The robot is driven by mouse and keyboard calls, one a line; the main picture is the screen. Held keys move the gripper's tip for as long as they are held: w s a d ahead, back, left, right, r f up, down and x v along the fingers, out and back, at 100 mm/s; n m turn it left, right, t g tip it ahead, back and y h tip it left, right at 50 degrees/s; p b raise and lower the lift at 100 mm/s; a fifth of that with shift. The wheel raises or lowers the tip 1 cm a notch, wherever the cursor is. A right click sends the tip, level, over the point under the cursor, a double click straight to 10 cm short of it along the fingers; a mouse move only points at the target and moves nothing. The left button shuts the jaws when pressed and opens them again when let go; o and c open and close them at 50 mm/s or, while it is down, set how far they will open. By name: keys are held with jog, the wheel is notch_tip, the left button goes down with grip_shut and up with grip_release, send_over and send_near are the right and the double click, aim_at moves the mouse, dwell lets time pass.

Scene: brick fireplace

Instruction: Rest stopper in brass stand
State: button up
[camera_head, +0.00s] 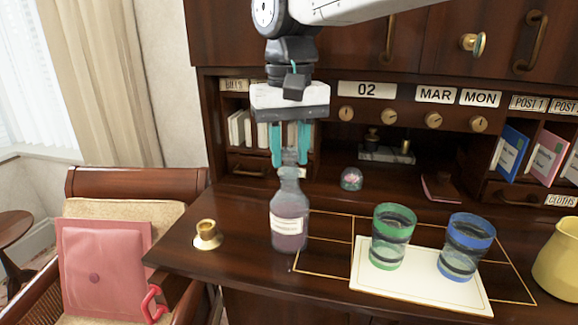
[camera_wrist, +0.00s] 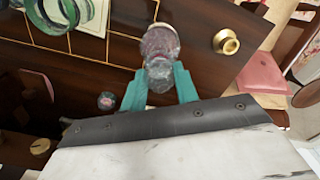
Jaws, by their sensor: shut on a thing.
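My gripper (camera_head: 290,158) points down over the glass bottle, its teal fingers shut on the glass stopper (camera_head: 290,156). The stopper also shows between the fingers in the wrist view (camera_wrist: 160,74). The bottle (camera_head: 289,212) stands upright on the desk, with a pale label and dark purplish contents. The stopper is right at the bottle's mouth; I cannot tell whether it is seated in the neck or just above it. The small brass stand (camera_head: 207,236) is left of the bottle, empty, with a round opening on top. In the wrist view the brass stand (camera_wrist: 227,42) is right of the bottle.
A green-banded glass (camera_head: 391,238) and a blue-banded glass (camera_head: 465,248) stand on a white card (camera_head: 415,290). A yellow jug (camera_head: 558,260) is at the far right. A glass paperweight (camera_head: 351,179) sits behind. Bare desk surrounds the brass stand, near the left edge.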

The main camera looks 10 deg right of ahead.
aim_at(289, 147)
jog(key=shift+r, duration=1.25)
jog(key=shift+r, duration=0.7)
jog(key=shift+a, duration=0.1)
dwell(1.1)
